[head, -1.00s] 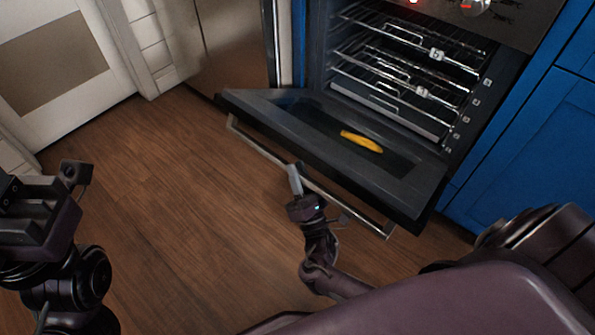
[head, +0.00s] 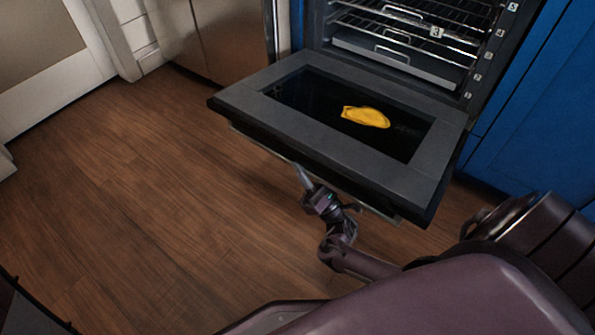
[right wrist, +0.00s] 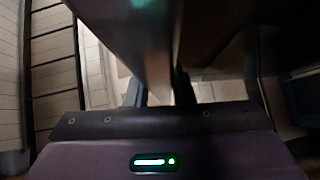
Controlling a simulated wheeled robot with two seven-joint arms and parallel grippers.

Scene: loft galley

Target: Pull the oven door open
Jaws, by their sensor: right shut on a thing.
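The oven door (head: 420,172) is hinged far down, with its inner face and dark glass turned up and nearly level. Its handle (head: 381,212) runs along the outer side and is mostly hidden under the door's front edge. My right gripper (head: 303,176) is at the middle of that edge, shut on the handle. In the right wrist view my right gripper's fingers (right wrist: 158,95) are dark and close together, and the grip itself is hard to make out. My left gripper is out of view.
A yellow object (head: 366,117) lies on the door's inner glass. The oven cavity shows wire racks (head: 450,43) and a tray. Blue cabinets (head: 530,110) stand close at the right. The wooden floor (head: 150,180) at the left is clear.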

